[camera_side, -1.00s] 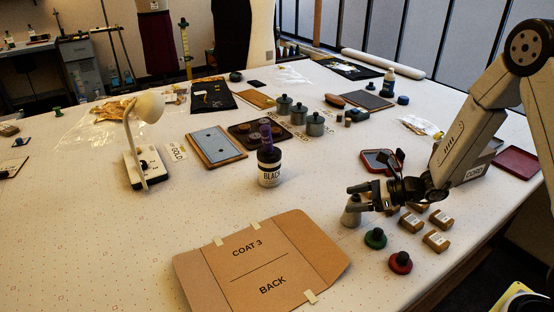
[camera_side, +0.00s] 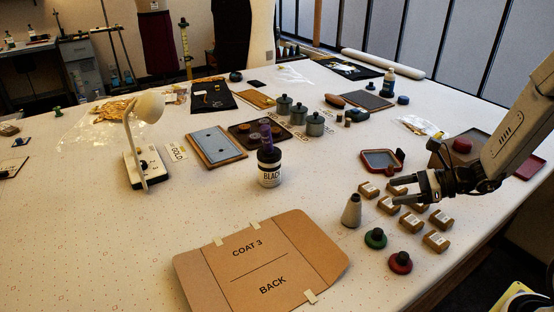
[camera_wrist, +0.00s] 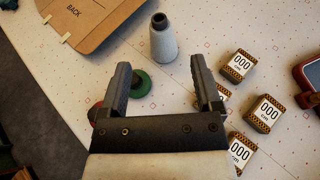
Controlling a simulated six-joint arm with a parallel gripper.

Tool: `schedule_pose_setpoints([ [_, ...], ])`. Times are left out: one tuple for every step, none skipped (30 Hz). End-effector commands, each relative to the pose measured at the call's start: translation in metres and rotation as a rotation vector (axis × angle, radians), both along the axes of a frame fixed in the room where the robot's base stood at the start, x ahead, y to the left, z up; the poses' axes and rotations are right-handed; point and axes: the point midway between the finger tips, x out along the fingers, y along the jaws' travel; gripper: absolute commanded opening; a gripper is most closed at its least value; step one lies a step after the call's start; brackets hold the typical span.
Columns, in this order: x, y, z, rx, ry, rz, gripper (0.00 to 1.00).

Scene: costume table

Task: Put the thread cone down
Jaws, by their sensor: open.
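The thread cone (camera_side: 351,211) stands upright on the table, pale grey with a dark tip, to the right of the cardboard folder. It also shows in the wrist view (camera_wrist: 163,42), ahead of the fingertips and apart from them. My gripper (camera_side: 407,189) is open and empty, to the right of the cone and above the small brown boxes. In the wrist view my gripper's two fingers (camera_wrist: 159,75) are spread wide with nothing between their tips.
Small brown labelled boxes (camera_side: 436,240) lie below and around my gripper. A green-based knob (camera_side: 375,239) and a red-based knob (camera_side: 400,263) sit in front of the cone. The cardboard folder (camera_side: 262,262) marked COAT 3 lies to the left.

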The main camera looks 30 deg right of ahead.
Motion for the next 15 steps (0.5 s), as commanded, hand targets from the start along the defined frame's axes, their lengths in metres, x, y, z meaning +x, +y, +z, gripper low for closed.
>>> schedule_pose_setpoints([
  [-0.0028,-0.0033,0.0018,0.001,-0.001,-0.003,0.82],
  [-0.0043,-0.0044,0.0026,0.001,-0.001,-0.002,0.82],
  [-0.0061,-0.0059,0.0034,0.000,-0.001,-0.001,0.82],
  [-0.0071,-0.0069,0.0041,0.000,-0.001,-0.001,0.82],
  [-0.0080,-0.0077,0.0046,0.000,-0.001,-0.001,0.82],
  [-0.0088,-0.0084,0.0052,0.000,-0.001,-0.001,0.82],
  [-0.0094,-0.0088,0.0054,0.000,-0.001,-0.001,0.82],
  [-0.0097,-0.0090,0.0056,0.000,0.000,0.000,0.82],
  [-0.0102,-0.0092,0.0057,0.000,0.000,0.000,0.82],
  [-0.0104,-0.0093,0.0058,0.000,0.000,0.001,0.82],
  [-0.0104,-0.0094,0.0058,0.000,0.000,0.001,0.82],
  [-0.0105,-0.0093,0.0058,0.000,0.000,0.001,0.82],
  [-0.0105,-0.0094,0.0057,0.000,0.000,0.001,0.82],
  [-0.0104,-0.0094,0.0057,0.000,0.000,0.001,0.82],
  [-0.0104,-0.0094,0.0057,0.000,0.000,0.001,0.82],
])
